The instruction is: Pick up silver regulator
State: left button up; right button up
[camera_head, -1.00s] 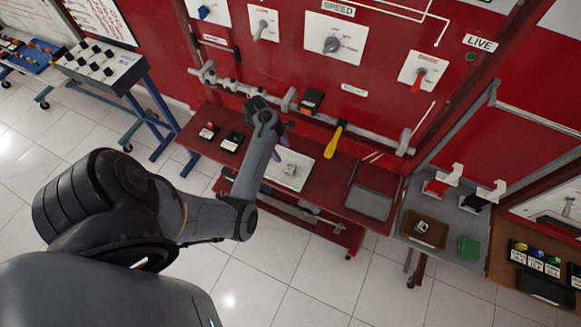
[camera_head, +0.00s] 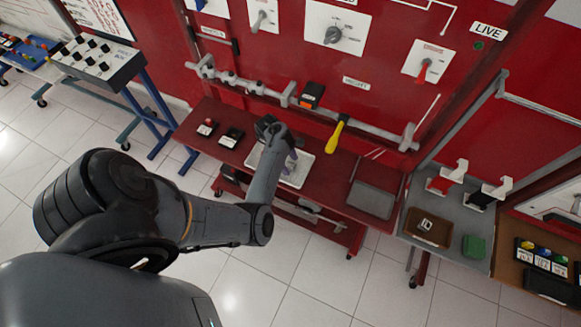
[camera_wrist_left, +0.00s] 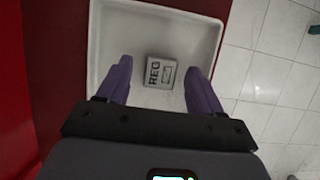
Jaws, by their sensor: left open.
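The silver regulator (camera_wrist_left: 160,72) is a small grey block marked "REG" lying in a white tray (camera_wrist_left: 208,32) in the left wrist view. In the head view the white tray (camera_head: 302,176) sits on the red bench, and my left arm hides the regulator. My left gripper (camera_wrist_left: 158,78) is open, its two purple fingers on either side of the block's near edge in the picture. It also shows over the tray in the head view (camera_head: 285,158). I cannot tell whether the fingers are level with the block. My right gripper is not in view.
The red bench (camera_head: 325,205) has small black blocks (camera_head: 231,138) left of the tray and a grey plate (camera_head: 371,200) to its right. A pipe rail with a yellow-handled tool (camera_head: 337,134) runs behind. A grey side table (camera_head: 455,210) stands at right.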

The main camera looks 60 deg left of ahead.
pick_arm(q)
jog(key=c, duration=1.1)
jog(key=shift+r, duration=0.1)
jog(key=shift+c, duration=0.3)
